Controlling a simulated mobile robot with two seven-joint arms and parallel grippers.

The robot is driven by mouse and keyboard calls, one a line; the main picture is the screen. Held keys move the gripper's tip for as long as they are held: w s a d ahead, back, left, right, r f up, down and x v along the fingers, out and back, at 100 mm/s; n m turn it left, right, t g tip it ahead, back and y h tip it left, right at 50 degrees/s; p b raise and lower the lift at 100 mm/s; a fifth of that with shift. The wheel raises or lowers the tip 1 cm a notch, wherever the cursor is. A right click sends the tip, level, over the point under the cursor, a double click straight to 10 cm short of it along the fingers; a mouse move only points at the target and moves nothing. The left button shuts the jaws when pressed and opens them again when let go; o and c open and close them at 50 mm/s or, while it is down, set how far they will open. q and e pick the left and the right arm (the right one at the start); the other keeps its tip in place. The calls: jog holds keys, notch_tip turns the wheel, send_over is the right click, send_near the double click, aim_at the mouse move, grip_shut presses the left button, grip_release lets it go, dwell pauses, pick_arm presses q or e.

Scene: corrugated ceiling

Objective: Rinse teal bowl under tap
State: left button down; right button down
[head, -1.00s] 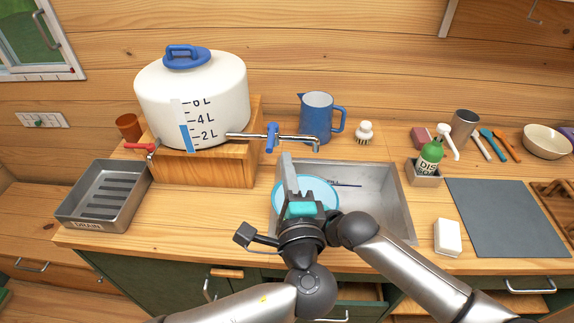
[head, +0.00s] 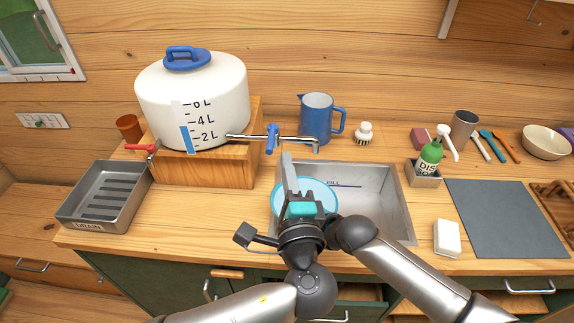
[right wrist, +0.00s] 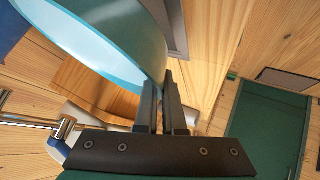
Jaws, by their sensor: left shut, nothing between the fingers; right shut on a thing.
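The teal bowl (head: 322,189), pale blue inside, is over the left part of the metal sink (head: 385,198). In the right wrist view, my right gripper (right wrist: 165,95) is shut on the rim of the bowl (right wrist: 135,38). In the head view, that gripper is mostly hidden behind my left wrist. My left gripper (head: 291,175) is shut and empty, in front of the bowl and covering part of it. The tap spout (head: 314,145) is behind the bowl, with a blue lever (head: 272,137) on its pipe. I see no water stream.
A white water tank (head: 215,95) stands on a wooden block at left, beside a drain tray (head: 80,218). A blue jug (head: 316,115) and brush (head: 364,133) are behind the sink. A soap bottle (head: 430,158), sponge (head: 447,238) and grey mat (head: 505,215) are at right.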

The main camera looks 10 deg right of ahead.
jog(key=shift+w+r, duration=0.15)
jog(key=shift+r, duration=0.05)
jog(key=s+r+p, duration=0.1)
jog(key=p, duration=0.1)
jog(key=s+a+r+p, duration=0.1)
jog(key=p, duration=0.1)
jog(key=shift+a+r, duration=0.1)
jog(key=shift+a, duration=0.15)
jog(key=s+r+p, duration=0.1)
jog(key=s+a+p, duration=0.1)
jog(key=p, duration=0.1)
jog(key=shift+a+r, duration=0.25)
jog(key=shift+r, duration=0.1)
dwell(0.8)
